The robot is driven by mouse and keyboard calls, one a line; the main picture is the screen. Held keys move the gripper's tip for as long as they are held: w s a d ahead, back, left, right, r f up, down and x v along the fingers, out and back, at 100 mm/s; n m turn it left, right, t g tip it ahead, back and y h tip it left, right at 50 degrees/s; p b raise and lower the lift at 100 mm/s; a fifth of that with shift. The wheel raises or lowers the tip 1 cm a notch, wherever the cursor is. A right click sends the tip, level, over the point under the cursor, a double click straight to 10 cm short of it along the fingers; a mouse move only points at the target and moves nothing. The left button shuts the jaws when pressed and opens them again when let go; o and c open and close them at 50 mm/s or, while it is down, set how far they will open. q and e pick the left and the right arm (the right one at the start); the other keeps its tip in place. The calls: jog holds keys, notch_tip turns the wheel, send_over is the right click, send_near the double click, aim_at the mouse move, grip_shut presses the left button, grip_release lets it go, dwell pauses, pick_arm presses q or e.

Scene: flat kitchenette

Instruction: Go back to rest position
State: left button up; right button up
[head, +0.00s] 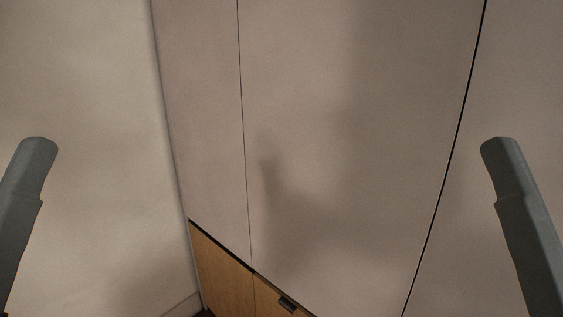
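Neither of my grippers shows in the head view. Only a grey arm link of mine shows at the left edge and another at the right edge, both rising from the bottom of the picture. They stand apart from each other, with no object between them. Whether the grippers are open or hold anything cannot be seen.
Tall pale cabinet panels (310,100) with thin dark seams fill the middle. A wooden cabinet front (225,270) with a small dark handle (288,304) is low at centre left. A plain pale wall (90,80) stands at the left. A soft shadow falls on the panels.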

pick_arm(q)
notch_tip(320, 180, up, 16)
jog(key=p, duration=1.3)
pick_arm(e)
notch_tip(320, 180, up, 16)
pick_arm(q)
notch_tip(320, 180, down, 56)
jog(key=b, duration=5.6)
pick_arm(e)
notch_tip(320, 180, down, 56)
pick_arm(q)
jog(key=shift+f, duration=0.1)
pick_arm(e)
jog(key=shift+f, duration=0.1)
